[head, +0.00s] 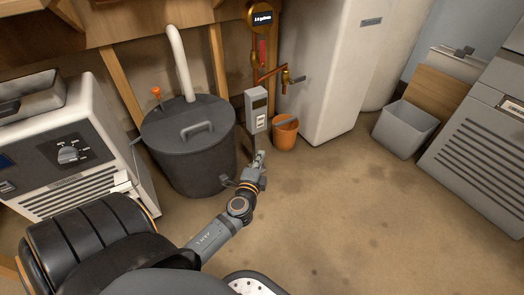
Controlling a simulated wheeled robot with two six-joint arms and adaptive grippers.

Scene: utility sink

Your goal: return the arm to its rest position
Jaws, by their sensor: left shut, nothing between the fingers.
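My left arm comes in from the lower left and reaches out over the floor. Its gripper (258,160) is shut and empty, in front of the dark lidded tub and below the grey meter box in the picture. It appears apart from both. My right gripper is not in view.
The dark tub (190,152) with a white pipe stands close behind my left arm. A grey box (256,110), an orange bucket (286,133) and a white cabinet (335,70) stand behind. A grey bin (404,128) is at right. The floor (345,215) at centre right is clear.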

